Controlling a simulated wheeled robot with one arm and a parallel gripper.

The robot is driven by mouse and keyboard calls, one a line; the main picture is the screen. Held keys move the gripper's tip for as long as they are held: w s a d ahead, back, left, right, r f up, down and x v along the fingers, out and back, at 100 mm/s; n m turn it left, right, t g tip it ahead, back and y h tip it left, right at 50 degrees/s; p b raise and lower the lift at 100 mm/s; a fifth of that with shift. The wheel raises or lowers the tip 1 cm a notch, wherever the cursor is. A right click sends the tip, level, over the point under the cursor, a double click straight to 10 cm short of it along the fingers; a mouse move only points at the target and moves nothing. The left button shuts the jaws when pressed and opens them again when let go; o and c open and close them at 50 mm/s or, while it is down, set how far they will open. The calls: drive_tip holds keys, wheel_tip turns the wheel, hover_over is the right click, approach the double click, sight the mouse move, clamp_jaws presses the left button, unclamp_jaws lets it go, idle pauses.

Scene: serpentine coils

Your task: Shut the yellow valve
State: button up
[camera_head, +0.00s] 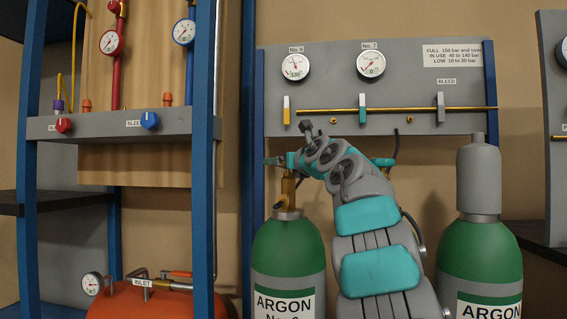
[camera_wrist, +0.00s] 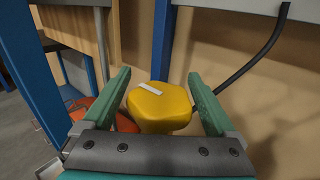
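The yellow valve (camera_wrist: 160,110) is a rounded, many-sided knob with a short white mark on top, seen in the wrist view. My gripper (camera_wrist: 158,75) is open, with one green finger on each side of the knob. Gaps show between the knob and the fingers, so they do not seem to press on it. In the head view my gripper (camera_head: 270,161) is at the top of the left green argon cylinder (camera_head: 287,255), by its brass neck (camera_head: 288,190). My gripper and wrist hide the knob there.
A grey panel (camera_head: 400,75) with gauges and lever handles is above my arm. A blue post (camera_head: 203,150) stands left of the cylinder, and an orange tank (camera_head: 150,303) is lower left. A capped argon cylinder (camera_head: 480,250) stands right. A black hose (camera_wrist: 262,50) passes near the gripper.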

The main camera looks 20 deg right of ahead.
drive_tip(key=shift+o, duration=0.4)
drive_tip(key=s+b, duration=0.1)
drive_tip(key=s, duration=0.6)
drive_tip(key=shift+s+b, duration=0.4)
drive_tip(key=shift+d, duration=0.1)
